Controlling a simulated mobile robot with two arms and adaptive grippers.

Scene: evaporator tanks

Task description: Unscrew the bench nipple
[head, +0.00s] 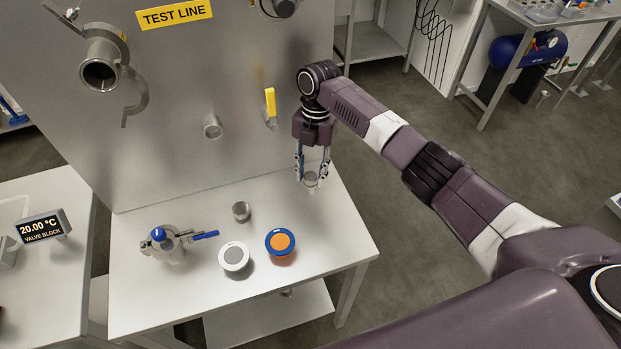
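My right gripper (311,172) points down over the back right corner of the bench. Its two fingers stand on either side of a small pale metal piece (311,182), which may be the bench nipple. The fingers hide part of it, and I cannot tell whether they press on it. A short metal cylinder (241,211) stands apart on the bench near the panel. My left gripper is not in view.
On the bench (190,297) are a valve with a blue handle (205,235), a white-rimmed grey disc (234,257) and a blue-rimmed orange disc (280,242). The steel panel (170,150) behind carries a stub (212,126), a yellow lever (270,103) and an open clamp (137,95).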

